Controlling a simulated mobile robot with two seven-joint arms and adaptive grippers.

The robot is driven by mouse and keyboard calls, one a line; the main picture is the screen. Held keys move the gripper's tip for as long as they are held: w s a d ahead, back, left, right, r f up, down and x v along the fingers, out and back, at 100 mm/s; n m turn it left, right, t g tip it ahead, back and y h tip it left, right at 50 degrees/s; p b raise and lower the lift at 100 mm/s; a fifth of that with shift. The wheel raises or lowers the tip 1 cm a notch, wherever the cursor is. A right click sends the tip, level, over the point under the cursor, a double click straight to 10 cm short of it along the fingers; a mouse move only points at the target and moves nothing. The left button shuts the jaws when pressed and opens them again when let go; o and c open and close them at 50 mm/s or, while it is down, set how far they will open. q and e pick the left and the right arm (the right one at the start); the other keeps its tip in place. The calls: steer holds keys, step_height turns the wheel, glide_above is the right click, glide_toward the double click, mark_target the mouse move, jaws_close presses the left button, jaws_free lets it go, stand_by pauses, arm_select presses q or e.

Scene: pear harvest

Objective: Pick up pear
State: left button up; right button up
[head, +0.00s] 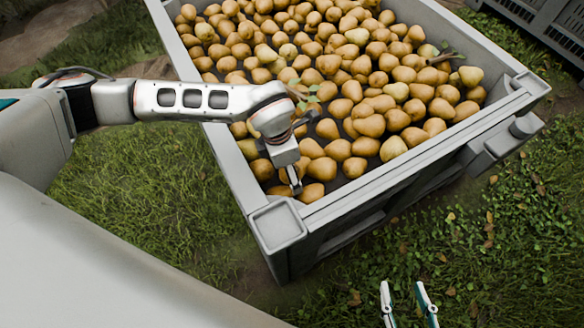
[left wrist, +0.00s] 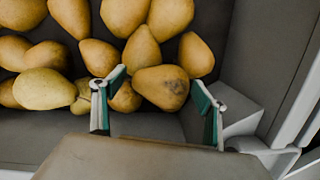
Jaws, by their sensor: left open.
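Many yellow-brown pears (head: 365,125) lie in a large grey bin. My left gripper (head: 294,180) reaches over the bin's near corner, with its fingers low among the pears there. In the left wrist view my left gripper (left wrist: 158,80) is open. One pear with a dark brown spot (left wrist: 162,88) shows between and just beyond its fingertips, close to the right finger. I cannot tell if they touch. A smaller pear (left wrist: 126,97) lies beside the left finger. My right gripper (head: 404,288) is open and empty, outside the bin above the grass.
The bin's rim (head: 400,165) and corner post (head: 277,224) stand close to my left gripper. The bin's inner wall (left wrist: 272,60) rises at right in the wrist view. Twigs with leaves (head: 440,55) lie on the pears. Another grey crate (head: 545,25) stands at top right.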

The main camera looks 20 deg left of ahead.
arm_select(q)
steer(key=shift+r, duration=0.2)
steer(key=c, duration=1.3)
